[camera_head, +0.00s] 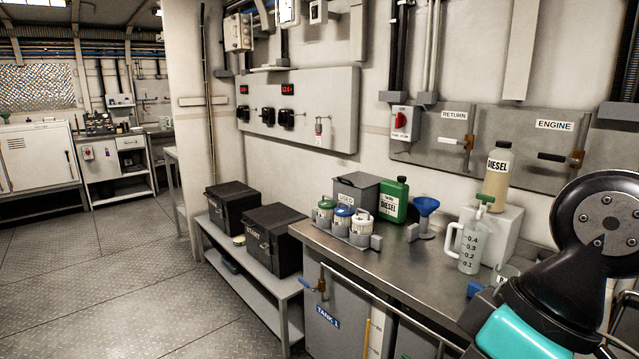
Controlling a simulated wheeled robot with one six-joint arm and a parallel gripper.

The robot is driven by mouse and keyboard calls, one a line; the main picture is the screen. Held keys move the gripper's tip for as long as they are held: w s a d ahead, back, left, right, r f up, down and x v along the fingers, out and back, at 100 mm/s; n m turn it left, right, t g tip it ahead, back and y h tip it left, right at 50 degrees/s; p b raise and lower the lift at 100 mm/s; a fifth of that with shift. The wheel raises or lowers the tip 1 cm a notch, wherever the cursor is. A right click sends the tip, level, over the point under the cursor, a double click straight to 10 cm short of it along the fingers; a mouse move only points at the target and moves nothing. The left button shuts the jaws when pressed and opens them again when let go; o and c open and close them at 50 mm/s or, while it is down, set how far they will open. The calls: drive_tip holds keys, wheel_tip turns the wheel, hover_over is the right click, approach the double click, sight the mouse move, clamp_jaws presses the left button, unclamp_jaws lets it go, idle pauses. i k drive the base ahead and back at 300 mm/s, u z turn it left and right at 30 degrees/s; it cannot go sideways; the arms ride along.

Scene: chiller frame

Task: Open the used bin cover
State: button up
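A grey box-shaped bin (357,198) stands at the back of the metal workbench, against the wall. It has a small white label on its front that seems to read "USED". The bin's lower front is partly hidden by a rack of small jars. My arm shows at the lower right, but my gripper is not in view.
A rack with white, blue and green-lidded jars (342,223) stands in front of the bin. A green diesel can (395,200) and blue funnel (423,215) are right of it. A measuring jug (470,248) stands nearer my arm. Two black boxes (275,240) sit on the lower left bench (262,288).

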sight(359, 180)
drive_tip(key=u, duration=0.5)
drive_tip(key=i, duration=0.85)
drive_tip(key=u, duration=0.55)
drive_tip(key=i, duration=0.85)
drive_tip(key=z, duration=0.65)
drive_tip(key=i, duration=0.9)
drive_tip(key=z, duration=0.6)
